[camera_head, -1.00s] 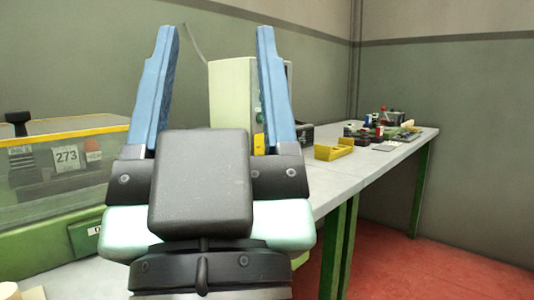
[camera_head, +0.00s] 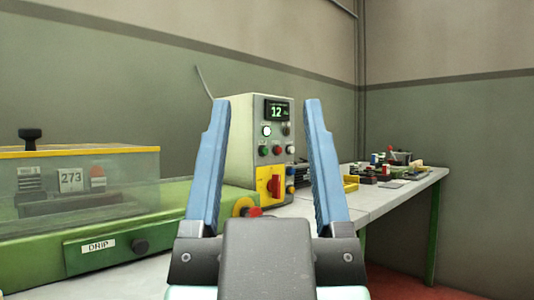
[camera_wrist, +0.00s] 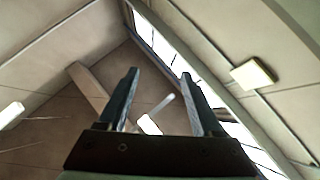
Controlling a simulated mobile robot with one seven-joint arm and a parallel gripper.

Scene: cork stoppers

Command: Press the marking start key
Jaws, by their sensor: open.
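A pale control box (camera_head: 240,140) stands on the bench, its front facing right in the head view. Its dark display (camera_head: 277,110) shows a green 12. Below are a bright white button (camera_head: 267,131), a green button (camera_head: 263,150), a red button (camera_head: 277,150) and darker ones. The labels are too small to read, so I cannot tell which is the marking start key. My gripper (camera_head: 267,102) is open and empty, its blue fingers pointing up, framing the box in the picture. The wrist view also shows my gripper (camera_wrist: 160,73) open against the ceiling, with no keys.
A red rotary switch (camera_head: 274,186) sits on a yellow plate low on the box. A green machine with a clear, yellow-edged cover (camera_head: 85,185) and a DRIP drawer (camera_head: 105,247) is at left. Small parts (camera_head: 385,172) lie on the far bench (camera_head: 400,192). Red floor shows at right.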

